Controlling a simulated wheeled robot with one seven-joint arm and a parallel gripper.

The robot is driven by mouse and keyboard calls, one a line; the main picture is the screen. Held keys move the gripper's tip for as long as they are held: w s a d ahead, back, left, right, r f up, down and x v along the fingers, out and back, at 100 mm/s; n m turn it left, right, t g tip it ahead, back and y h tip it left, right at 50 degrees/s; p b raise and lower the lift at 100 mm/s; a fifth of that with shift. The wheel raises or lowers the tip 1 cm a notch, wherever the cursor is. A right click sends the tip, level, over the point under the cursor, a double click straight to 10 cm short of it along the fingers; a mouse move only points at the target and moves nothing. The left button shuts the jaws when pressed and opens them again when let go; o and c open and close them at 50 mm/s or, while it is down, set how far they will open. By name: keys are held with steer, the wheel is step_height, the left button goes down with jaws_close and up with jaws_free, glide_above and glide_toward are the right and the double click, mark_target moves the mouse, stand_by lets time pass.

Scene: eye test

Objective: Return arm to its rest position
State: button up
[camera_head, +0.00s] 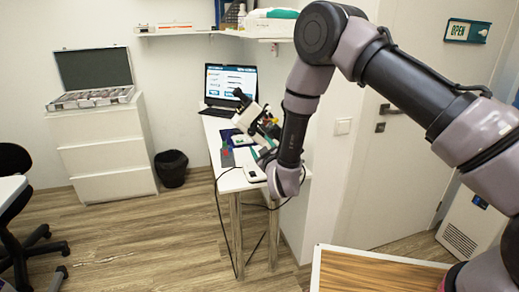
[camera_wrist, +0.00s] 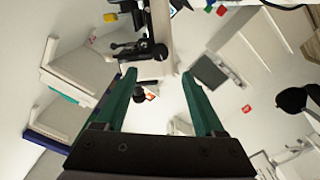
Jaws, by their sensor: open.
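In the wrist view, the two green fingers of my gripper (camera_wrist: 160,76) stand wide apart with nothing held between them. Beyond the gap are a pale wall and small blurred items. In the head view my arm comes in from the right, bends at a high elbow, and hangs down with its wrist beside the narrow white desk (camera_head: 230,180). The gripper itself is mostly hidden behind the wrist there; I cannot tell whether it touches anything.
A microscope-like device (camera_head: 248,115) and a laptop (camera_head: 231,82) stand on the desk, close to my forearm. A shelf (camera_head: 200,32) is above. A white drawer cabinet (camera_head: 105,155) and black bin (camera_head: 171,168) stand left. A wood-topped surface (camera_head: 370,275) is in front. The floor at centre-left is clear.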

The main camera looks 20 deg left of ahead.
steer(key=shift+s+d, duration=0.1)
steer(key=w+d+r+m+g+h, duration=0.15)
steer(key=w+d+r+m, duration=0.25)
steer(key=d+r, duration=0.6)
steer(key=w+d+r+m+h, duration=0.3)
steer(key=w+d+r+m, duration=0.15)
steer(key=d+r, duration=0.5)
steer(key=s+d+r+m+g+h, duration=0.1)
steer(key=s+d+r, duration=0.2)
steer(key=d+r, duration=0.3)
steer(key=s+d+r+m+g, duration=0.2)
steer(key=s+d+r, duration=0.2)
steer(key=d+r, duration=0.15)
steer(key=s+d+m+g, duration=0.1)
steer(key=s+d, duration=0.4)
steer(key=s, duration=0.4)
steer(key=s+d+r+m+g+h, duration=0.1)
steer(key=s+d+m, duration=0.1)
steer(key=s+d, duration=0.3)
steer(key=s+d+r+m+g, duration=0.1)
steer(key=s+d, duration=0.4)
steer(key=s, duration=0.8)
steer(key=shift+r+m+g+h, duration=0.2)
steer(key=shift+m+g+h, duration=0.15)
steer(key=shift+m, duration=0.4)
steer(key=shift+w+a, duration=0.1)
